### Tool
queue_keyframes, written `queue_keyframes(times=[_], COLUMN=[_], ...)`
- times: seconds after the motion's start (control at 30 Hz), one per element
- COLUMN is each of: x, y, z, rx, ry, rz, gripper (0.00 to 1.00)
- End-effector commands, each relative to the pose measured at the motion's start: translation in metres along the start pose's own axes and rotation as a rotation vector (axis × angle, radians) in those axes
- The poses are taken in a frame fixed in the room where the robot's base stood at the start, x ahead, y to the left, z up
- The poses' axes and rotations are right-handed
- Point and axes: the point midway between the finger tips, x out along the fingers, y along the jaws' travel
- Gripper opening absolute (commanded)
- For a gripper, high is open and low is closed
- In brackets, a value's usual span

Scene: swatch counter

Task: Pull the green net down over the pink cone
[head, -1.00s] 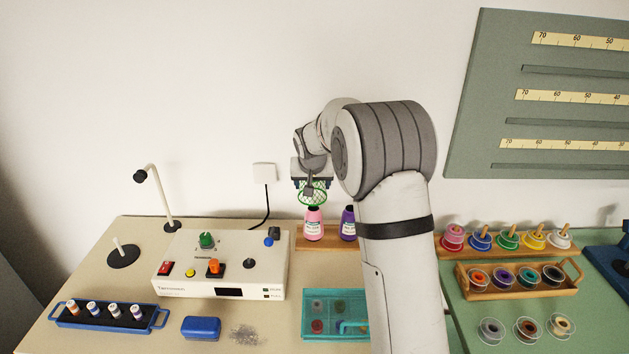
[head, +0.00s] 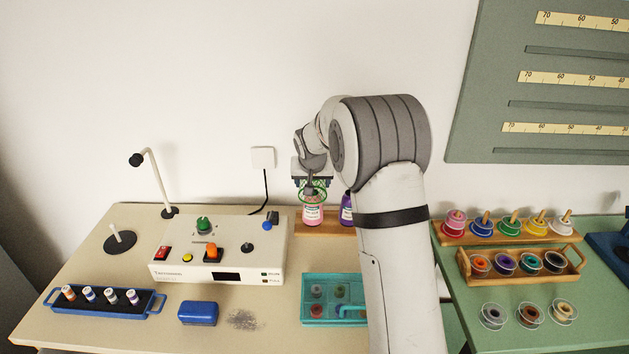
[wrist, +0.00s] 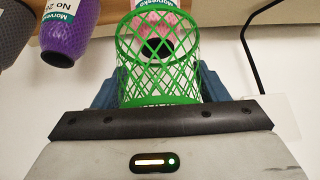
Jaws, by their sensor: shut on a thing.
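The pink cone (head: 312,214) stands upright on a wooden rack at the back of the counter, with a white label on its front. The green net (head: 313,188) is around the cone's upper part in the head view. In the wrist view the net (wrist: 158,52) is an open mesh tube, and the pink cone (wrist: 157,24) shows through it. My gripper (head: 312,181) is above the cone, shut on the net. Its blue fingers lie on both sides of the net in the wrist view. How far down the net's lower rim reaches is hard to tell.
A purple cone (head: 347,209) stands close on the right, partly behind my arm. A control box (head: 218,262) with knobs stands left of the wooden rack (head: 338,231). A teal tray (head: 309,309) lies in front. A black cable (head: 265,190) hangs from the wall socket.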

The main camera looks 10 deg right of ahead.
Motion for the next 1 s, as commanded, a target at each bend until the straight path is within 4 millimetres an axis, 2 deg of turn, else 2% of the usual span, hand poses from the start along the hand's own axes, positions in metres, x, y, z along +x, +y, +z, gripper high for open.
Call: queue_keyframes(times=[1.0], x=[0.047], y=[0.002], z=[0.026], rx=[0.001], ry=[0.000], rz=[0.001], gripper=[0.46])
